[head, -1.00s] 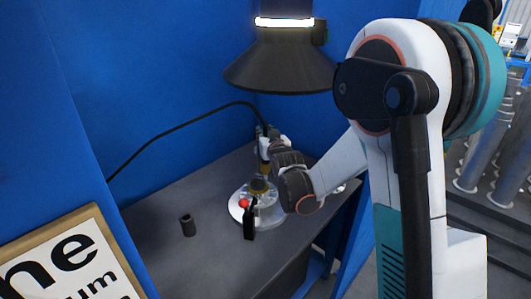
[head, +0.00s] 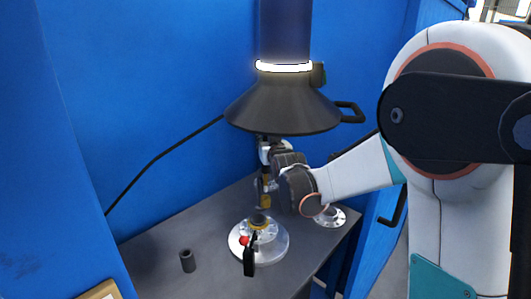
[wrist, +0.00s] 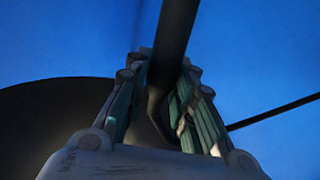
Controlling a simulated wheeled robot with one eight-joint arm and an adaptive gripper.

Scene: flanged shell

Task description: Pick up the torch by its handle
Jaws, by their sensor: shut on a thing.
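The torch (wrist: 177,28) shows in the wrist view as a dark, round bar between the fingers of my gripper (wrist: 164,66). My gripper is shut on it. I take this bar for the handle, but its full length is not visible. In the head view my gripper (head: 266,160) is in the air below the black hood and above the bench, and it hides most of the torch. A black hose (head: 163,158) runs from the left wall side up toward my gripper.
A black conical hood (head: 283,108) hangs just above my gripper. Below, on the grey bench (head: 160,245), stand a round silver flanged piece (head: 275,245) with a red knob, a smaller silver disc (head: 330,217) and a short dark cylinder (head: 187,261). Blue walls enclose the back.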

